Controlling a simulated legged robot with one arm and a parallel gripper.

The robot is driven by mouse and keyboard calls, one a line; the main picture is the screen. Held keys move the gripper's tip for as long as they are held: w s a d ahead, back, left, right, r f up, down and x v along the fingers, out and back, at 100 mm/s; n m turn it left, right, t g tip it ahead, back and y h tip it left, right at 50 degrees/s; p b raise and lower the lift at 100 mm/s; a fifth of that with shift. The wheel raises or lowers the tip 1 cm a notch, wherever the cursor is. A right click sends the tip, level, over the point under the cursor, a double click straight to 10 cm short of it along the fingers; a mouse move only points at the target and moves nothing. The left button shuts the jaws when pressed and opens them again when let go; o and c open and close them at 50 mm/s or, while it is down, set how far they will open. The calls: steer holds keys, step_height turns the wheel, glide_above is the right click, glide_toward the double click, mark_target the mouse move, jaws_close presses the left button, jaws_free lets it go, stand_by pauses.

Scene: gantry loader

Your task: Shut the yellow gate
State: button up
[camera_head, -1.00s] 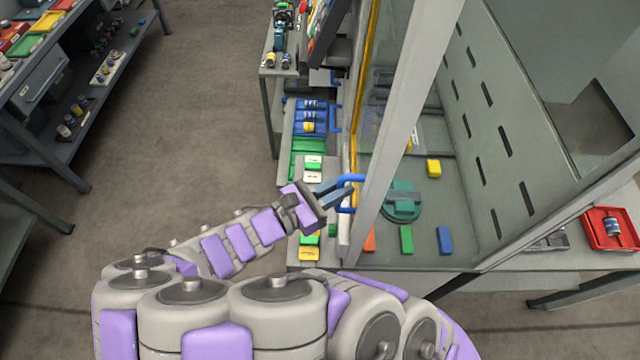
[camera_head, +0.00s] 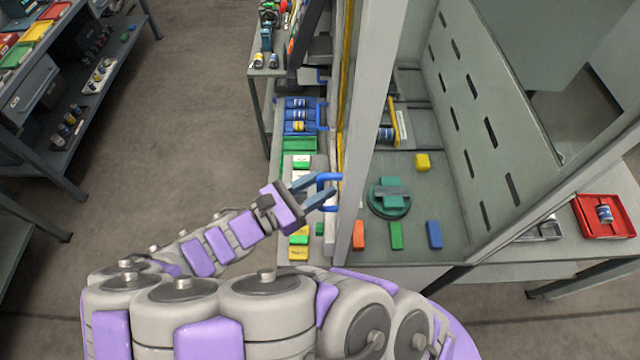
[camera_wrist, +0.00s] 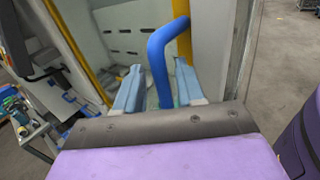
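The yellow gate shows in the head view as a narrow yellow-edged frame (camera_head: 347,80), seen nearly edge-on beside the grey post. Its yellow frame also shows in the wrist view (camera_wrist: 78,48). A bent blue handle (camera_head: 328,177) sticks out to the left near the post. My gripper (camera_head: 325,188) is at this handle with its two fingers spread. In the wrist view my gripper (camera_wrist: 158,85) has one finger on each side of the blue handle (camera_wrist: 158,60), with gaps showing. How far the gate stands open cannot be told; the post hides part of it.
A grey post (camera_head: 372,110) stands just right of the handle. Inside the enclosure are a green round fixture (camera_head: 388,205) and several coloured blocks. Blue bins (camera_head: 300,115) stand behind my gripper. A red tray (camera_head: 604,228) is at right. The floor at left is clear.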

steer(key=v, duration=1.7)
steer(key=shift+s+d, duration=0.15)
steer(key=shift+s, duration=0.15)
